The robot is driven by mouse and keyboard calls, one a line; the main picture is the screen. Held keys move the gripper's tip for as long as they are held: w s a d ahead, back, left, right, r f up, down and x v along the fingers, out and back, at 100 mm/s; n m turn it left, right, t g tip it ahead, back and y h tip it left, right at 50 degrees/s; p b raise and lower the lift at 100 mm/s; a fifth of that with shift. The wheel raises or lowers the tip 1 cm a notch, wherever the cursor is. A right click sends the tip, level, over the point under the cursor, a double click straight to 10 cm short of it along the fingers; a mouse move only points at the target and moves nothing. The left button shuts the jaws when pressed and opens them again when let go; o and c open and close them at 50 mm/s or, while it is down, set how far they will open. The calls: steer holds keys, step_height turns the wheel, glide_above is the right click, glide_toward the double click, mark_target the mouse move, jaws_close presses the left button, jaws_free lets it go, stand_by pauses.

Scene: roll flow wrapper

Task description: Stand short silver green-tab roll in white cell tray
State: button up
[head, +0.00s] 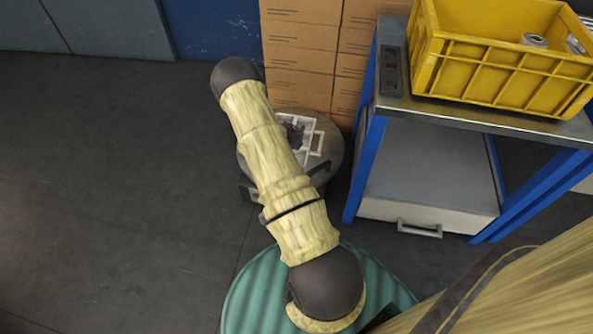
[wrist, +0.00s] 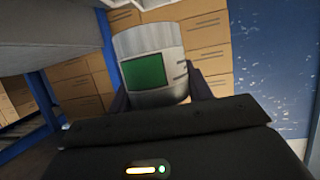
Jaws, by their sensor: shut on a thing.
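A silver roll (wrist: 171,46) with a green square patch (wrist: 145,73) is between the fingers of my gripper (wrist: 159,97) in the wrist view. My gripper is shut on it, and the roll looks roughly upright, slightly tilted in the picture. Its lower end is hidden behind the dark gripper body. In the head view, the white cell tray (head: 318,143) lies on a round grey top, partly covered by my arm. The roll and my gripper cannot be made out clearly there. I cannot tell whether the roll touches the tray.
Stacked cardboard boxes (head: 299,48) stand behind the round grey top (head: 331,166). A blue-framed bench (head: 483,118) on the right carries a yellow crate (head: 497,70) with silver rolls inside. A teal ribbed round surface (head: 256,297) is at the front. The floor on the left is clear.

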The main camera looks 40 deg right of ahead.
steer(key=d+f+b, duration=0.1)
steer(key=d+f+m+b, duration=0.1)
steer(key=f, duration=0.1)
steer(key=shift+s+d+g+h+b, duration=0.1)
steer(key=shift+d+g+h+b, duration=0.2)
steer(key=shift+g, duration=0.1)
steer(key=b, duration=0.4)
glide_above(302, 155)
steer(key=a, duration=0.2)
steer(key=shift+f, duration=3.1)
step_height(302, 155, down, 4)
steer(key=shift+b, duration=1.05)
